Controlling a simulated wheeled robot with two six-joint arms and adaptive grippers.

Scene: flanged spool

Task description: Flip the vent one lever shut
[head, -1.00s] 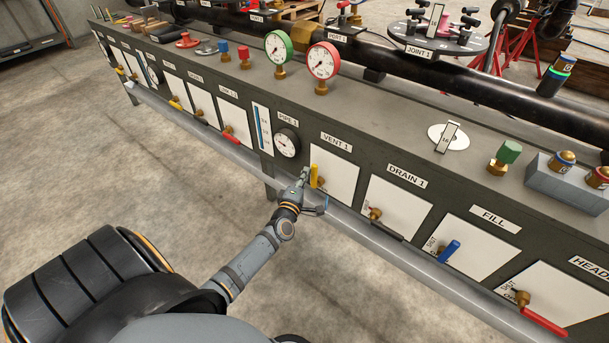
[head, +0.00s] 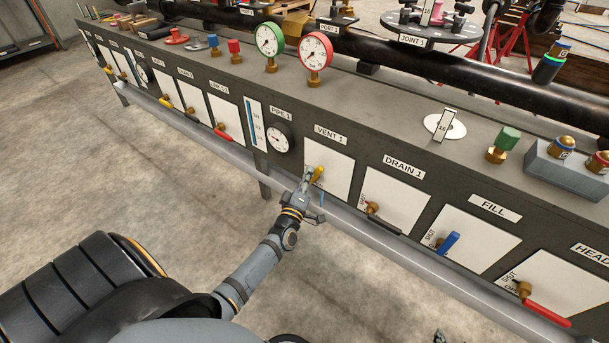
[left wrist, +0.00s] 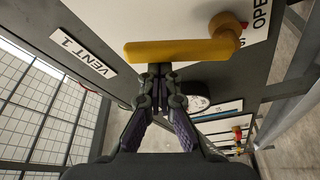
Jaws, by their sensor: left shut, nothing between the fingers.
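The yellow vent one lever (head: 318,173) is on the white panel under the VENT 1 label (head: 331,134). It points up from its brass pivot, leaning slightly right. In the left wrist view the lever (left wrist: 180,50) lies across the top, its pivot at the right beside the word OPEN. My left gripper (head: 306,181) is at the lever's left side in the head view. In the left wrist view its fingertips (left wrist: 160,72) are together and empty, right against the lever's edge; whether they touch I cannot tell. A small dark part at the bottom edge seems to be my right gripper (head: 439,336).
To the right are the drain one lever (head: 383,217), the blue fill lever (head: 449,243) and a red lever (head: 547,313). A gauge (head: 280,139) is left of the vent panel. A grey rail (head: 400,255) runs along the bench front. The floor before it is clear.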

